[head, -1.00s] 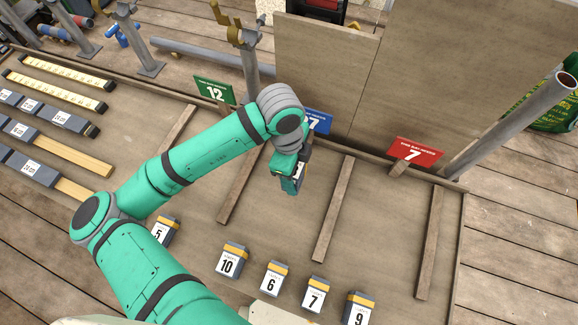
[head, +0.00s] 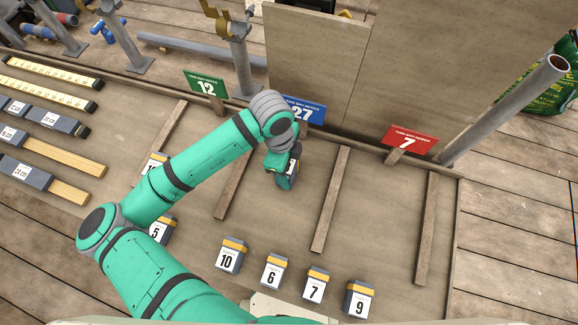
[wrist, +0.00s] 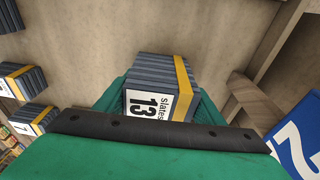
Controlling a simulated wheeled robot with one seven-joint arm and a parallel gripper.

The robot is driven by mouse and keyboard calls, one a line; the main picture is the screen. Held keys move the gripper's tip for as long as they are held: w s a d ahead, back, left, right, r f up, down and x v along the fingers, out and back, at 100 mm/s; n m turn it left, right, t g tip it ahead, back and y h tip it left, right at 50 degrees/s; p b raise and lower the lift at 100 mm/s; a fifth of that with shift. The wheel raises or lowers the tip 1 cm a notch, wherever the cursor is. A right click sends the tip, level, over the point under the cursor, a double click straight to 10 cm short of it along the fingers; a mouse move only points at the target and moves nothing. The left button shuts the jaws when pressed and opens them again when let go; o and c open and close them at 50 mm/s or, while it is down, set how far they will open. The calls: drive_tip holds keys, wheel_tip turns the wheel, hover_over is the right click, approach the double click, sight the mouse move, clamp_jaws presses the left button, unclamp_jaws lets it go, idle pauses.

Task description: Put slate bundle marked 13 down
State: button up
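The slate bundle marked 13 (wrist: 155,91) is a dark stack with a yellow band and a white label. In the wrist view it sits between the green fingers of my gripper (wrist: 162,100), which is shut on it. In the head view my gripper (head: 283,165) holds the bundle (head: 289,178) over the bay of the blue 27 sign (head: 304,112), between two wooden battens. The arm's wrist hides part of the bundle there. I cannot tell whether its underside touches the board.
Bundles marked 5 (head: 161,230), 10 (head: 230,255), 6 (head: 272,271), 7 (head: 315,285) and 9 (head: 358,299) stand along the near side. The board around the held bundle is clear.

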drive_tip(key=o, duration=0.4)
drive_tip(key=shift+w+r, duration=0.1)
drive_tip(key=r, duration=0.3)
drive_tip(key=a+r, duration=0.1)
drive_tip(key=r, duration=0.6)
drive_tip(key=shift+w+a+r, duration=0.25)
drive_tip(key=shift+w, duration=0.1)
drive_tip(key=shift+s+a+r, duration=0.1)
drive_tip(key=shift+s+r, duration=0.05)
drive_tip(key=shift+r, duration=0.6)
